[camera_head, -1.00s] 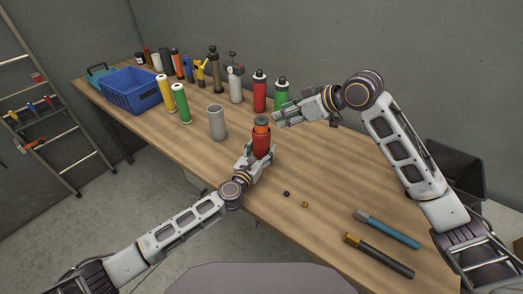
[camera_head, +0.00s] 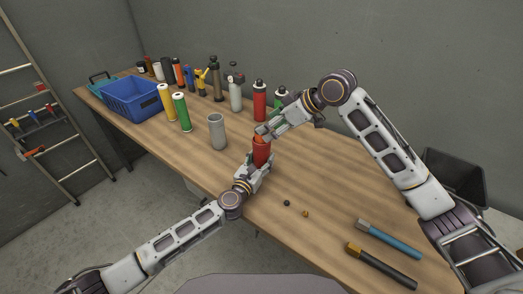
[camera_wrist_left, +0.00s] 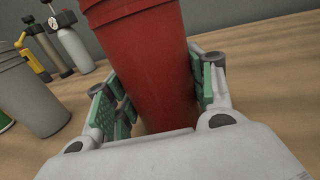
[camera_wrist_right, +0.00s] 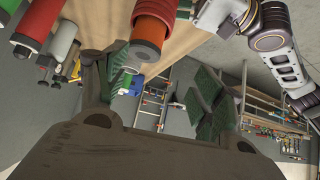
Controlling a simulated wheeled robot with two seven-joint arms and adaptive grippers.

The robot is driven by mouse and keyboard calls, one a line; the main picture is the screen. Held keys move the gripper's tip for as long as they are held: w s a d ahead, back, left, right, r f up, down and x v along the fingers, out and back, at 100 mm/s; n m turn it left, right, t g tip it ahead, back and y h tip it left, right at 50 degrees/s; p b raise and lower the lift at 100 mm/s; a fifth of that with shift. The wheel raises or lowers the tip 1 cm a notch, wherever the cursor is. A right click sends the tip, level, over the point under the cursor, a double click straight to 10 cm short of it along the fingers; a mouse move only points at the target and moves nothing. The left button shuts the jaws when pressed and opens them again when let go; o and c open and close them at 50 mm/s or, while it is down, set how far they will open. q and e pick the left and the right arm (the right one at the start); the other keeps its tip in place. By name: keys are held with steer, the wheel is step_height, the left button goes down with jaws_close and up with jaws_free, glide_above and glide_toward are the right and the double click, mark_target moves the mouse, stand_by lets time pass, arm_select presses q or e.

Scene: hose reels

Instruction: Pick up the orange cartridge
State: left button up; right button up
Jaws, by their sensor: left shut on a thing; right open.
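My left gripper (camera_head: 258,170) is shut on a red cylindrical holder (camera_head: 261,153) and keeps it upright at the table's front edge. The holder also fills the middle of the left wrist view (camera_wrist_left: 150,60), between the green finger pads. The orange cartridge (camera_wrist_right: 149,33) sticks out of the holder's open end in the right wrist view. In the head view its top is mostly hidden by my right gripper (camera_head: 265,132). My right gripper is open at the cartridge's top; in the right wrist view the cartridge's end lies near the left finger.
On the wooden table (camera_head: 330,180), a grey cup (camera_head: 217,132) and green (camera_head: 181,111) and yellow tubes stand left of the holder. A red bottle (camera_head: 260,100) stands behind. Two small caps and two handled tools (camera_head: 380,265) lie at the front right. A blue crate (camera_head: 133,95) sits far left.

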steer(key=w+a+n+g+h, duration=0.2)
steer(key=a+n+g+h, duration=0.15)
steer(key=a+n, duration=0.2)
steer(key=r+h, duration=0.1)
steer(key=w+r+h, duration=0.1)
steer(key=w+r+n+h, duration=0.1)
steer(key=shift+d+r+g, duration=0.25)
steer(key=shift+d, duration=0.05)
steer(key=r, duration=0.1)
steer(key=w+d+r+h, duration=0.1)
steer(key=shift+d+r+n+h, duration=0.2)
steer(key=shift+r+n+h, duration=0.05)
steer(key=shift+r, duration=0.05)
stand_by(0.8)
